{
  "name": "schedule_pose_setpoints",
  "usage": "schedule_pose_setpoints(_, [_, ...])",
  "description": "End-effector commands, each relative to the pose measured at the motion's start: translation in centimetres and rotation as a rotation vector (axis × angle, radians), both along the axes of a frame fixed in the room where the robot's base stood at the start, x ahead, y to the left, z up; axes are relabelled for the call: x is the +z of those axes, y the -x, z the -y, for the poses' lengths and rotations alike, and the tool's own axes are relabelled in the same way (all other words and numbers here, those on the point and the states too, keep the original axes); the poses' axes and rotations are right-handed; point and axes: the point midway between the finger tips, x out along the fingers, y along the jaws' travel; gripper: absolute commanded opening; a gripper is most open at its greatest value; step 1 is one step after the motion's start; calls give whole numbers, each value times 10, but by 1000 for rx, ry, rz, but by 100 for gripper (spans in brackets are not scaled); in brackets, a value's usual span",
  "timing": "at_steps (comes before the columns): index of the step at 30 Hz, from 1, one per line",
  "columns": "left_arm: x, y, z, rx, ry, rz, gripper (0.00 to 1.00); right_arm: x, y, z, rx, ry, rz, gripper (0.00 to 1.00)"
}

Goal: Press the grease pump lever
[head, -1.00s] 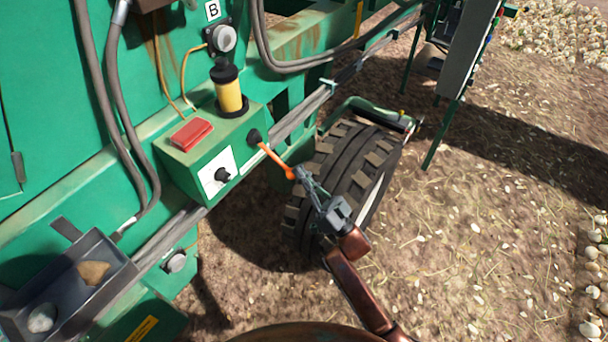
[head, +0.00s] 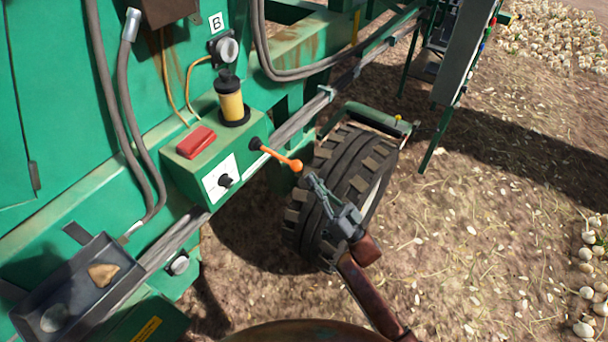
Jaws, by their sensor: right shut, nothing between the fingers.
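The grease pump lever (head: 277,155) is an orange rod with a ball end, on a black pivot at the right side of the green pump box (head: 198,183). It slants down to the right. My right gripper (head: 309,178) is shut and empty, its tips close to the orange ball end. I cannot tell whether they touch it. A yellow reservoir with a black cap (head: 231,101) stands on the box beside a red button cover (head: 196,142). A black knob (head: 225,181) is on the white front plate. My left gripper is not in view.
A large black tyre (head: 345,190) stands right behind my right gripper. A grey tray (head: 80,290) with a stone and an onion-like lump is at the lower left. Grey hoses (head: 125,120) hang on the green machine. The ground on the right is open, with onions at its edge.

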Motion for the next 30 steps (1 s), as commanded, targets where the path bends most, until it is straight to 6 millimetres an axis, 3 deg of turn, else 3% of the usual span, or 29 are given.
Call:
schedule_pose_setpoints(3, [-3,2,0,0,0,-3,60,-17,15,16,-1,2,1,0])
schedule_pose_setpoints(10, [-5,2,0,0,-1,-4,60,-33,33,36,0,-2,6,0])
schedule_pose_setpoints(30, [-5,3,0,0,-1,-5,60,-35,37,39,2,-4,9,0])
